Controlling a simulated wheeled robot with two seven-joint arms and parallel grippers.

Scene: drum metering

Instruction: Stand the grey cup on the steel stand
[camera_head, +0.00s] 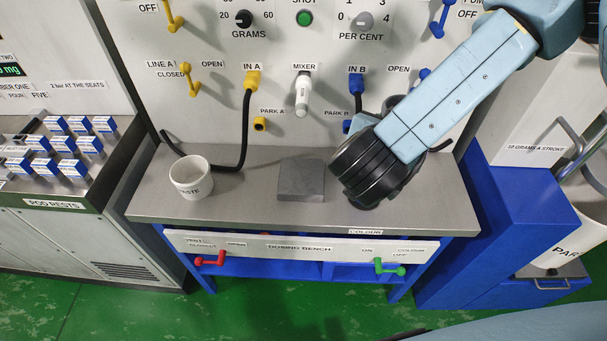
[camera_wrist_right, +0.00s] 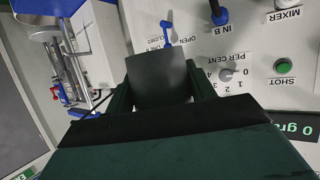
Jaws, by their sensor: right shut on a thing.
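The grey cup (camera_wrist_right: 160,82) shows in the right wrist view as a plain dark grey shape between the two fingers. My right gripper (camera_wrist_right: 162,97) is shut on it, in front of the control panel. In the head view my right wrist hides most of the gripper and cup; a small grey edge beside the blue IN B fitting may be the cup, but I cannot tell. The steel stand (camera_head: 300,181) is a low grey block on the bench, left of my right wrist, with its top bare. My left gripper is not in view.
A white cup marked WASTE (camera_head: 191,177) stands at the left of the dosing bench (camera_head: 240,205). A black hose (camera_head: 243,130) hangs from the yellow IN A fitting (camera_head: 252,80) and runs behind that cup. A white mixer nozzle (camera_head: 302,95) projects above the stand.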

